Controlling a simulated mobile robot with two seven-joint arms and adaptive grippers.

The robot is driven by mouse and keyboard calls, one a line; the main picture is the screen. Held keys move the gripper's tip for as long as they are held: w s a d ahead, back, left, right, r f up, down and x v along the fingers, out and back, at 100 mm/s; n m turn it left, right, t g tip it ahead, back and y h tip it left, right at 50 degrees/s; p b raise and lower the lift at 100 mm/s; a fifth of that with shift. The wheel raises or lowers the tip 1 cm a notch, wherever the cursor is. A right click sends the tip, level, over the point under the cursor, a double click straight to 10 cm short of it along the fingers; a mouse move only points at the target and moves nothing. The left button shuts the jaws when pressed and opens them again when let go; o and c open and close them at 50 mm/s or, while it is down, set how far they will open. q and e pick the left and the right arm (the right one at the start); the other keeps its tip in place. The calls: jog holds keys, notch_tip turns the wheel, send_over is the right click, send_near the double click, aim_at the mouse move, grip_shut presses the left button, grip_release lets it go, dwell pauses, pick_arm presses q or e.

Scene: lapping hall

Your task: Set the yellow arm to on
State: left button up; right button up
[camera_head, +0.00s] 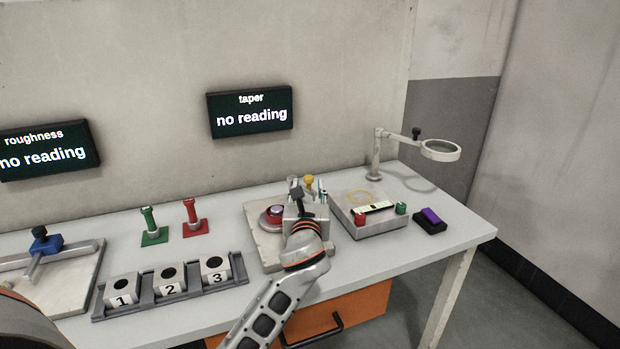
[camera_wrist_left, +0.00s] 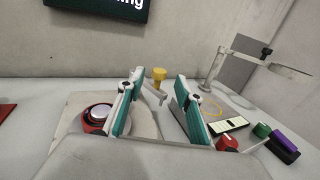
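The yellow arm (camera_head: 309,181) shows as a small yellow knob just beyond my left gripper (camera_head: 308,191). In the left wrist view the yellow arm (camera_wrist_left: 158,74) is a yellow cap on a short stem, with a thin grey piece below it. My left gripper (camera_wrist_left: 158,82) is open, its two teal-and-white fingers on either side of the yellow cap in the picture. I see no contact, and how far beyond the fingertips it stands is unclear. The arm's base and any on/off marking are hidden. My right gripper is not in view.
A red round piece with a pale top (camera_head: 273,214) is left of the gripper. A grey box (camera_head: 376,226) with red and green knobs is right, near a purple-topped block (camera_head: 431,217) and a magnifier (camera_head: 440,150). A numbered rack (camera_head: 188,286) is front left. The taper display (camera_head: 250,110) reads "no reading".

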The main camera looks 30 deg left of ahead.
aim_at(308, 180)
pick_arm(q)
jog(key=b+x, duration=0.1)
jog(key=x, duration=0.4)
jog(key=shift+f, duration=0.2)
jog(key=shift+w+a+r, duration=0.15)
jog(key=shift+w+a, duration=0.1)
jog(key=shift+w, duration=0.3)
grip_shut()
